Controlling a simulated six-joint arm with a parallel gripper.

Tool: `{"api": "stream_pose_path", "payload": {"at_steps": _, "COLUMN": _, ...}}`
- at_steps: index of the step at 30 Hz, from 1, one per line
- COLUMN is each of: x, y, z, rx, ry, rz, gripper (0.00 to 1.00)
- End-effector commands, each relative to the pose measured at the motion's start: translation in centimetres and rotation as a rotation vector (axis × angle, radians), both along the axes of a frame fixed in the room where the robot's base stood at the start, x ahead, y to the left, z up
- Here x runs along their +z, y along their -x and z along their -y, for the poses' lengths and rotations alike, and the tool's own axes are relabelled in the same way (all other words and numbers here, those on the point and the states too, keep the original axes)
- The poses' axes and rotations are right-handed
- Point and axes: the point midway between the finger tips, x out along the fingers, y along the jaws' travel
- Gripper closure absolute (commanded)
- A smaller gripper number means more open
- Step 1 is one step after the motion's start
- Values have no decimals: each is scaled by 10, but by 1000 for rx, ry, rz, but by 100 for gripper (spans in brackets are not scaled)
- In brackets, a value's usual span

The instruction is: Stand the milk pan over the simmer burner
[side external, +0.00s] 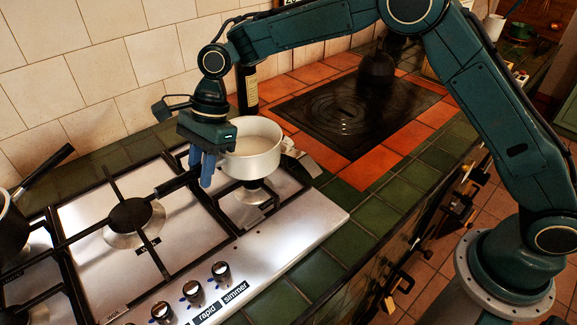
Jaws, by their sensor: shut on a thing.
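The milk pan (252,148) is a white pan with a dark handle (178,183) that points to the lower left. My gripper (206,168), with blue fingers, is shut on the handle close to the pan's left side. The pan is upright, above the right-hand burner (249,194) of the steel hob, whose front part shows beneath it. I cannot tell whether the pan touches the pan support. That burner's label does not show; a front knob (220,269) has "simmer" written beside it.
Another burner (134,217) on the hob (290,227) stands uncovered to the left. A dark pan (11,228) is at the far left edge. A dark bottle (247,88) stands behind the milk pan by the tiled wall. A black plate (335,115) lies to the right.

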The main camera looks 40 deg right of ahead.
Motion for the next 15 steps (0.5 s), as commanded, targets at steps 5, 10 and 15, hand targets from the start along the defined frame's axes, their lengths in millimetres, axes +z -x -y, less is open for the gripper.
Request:
{"api": "stream_pose_path", "payload": {"at_steps": 5, "x": -11, "y": 0, "z": 0, "rx": 0, "ry": -1, "rz": 2, "gripper": 100}}
{"api": "stream_pose_path", "payload": {"at_steps": 10, "x": -22, "y": 0, "z": -1, "rx": 0, "ry": -1, "rz": 2, "gripper": 100}}
{"api": "stream_pose_path", "payload": {"at_steps": 15, "x": -30, "y": 0, "z": -1, "rx": 1, "ry": -1, "rz": 2, "gripper": 100}}
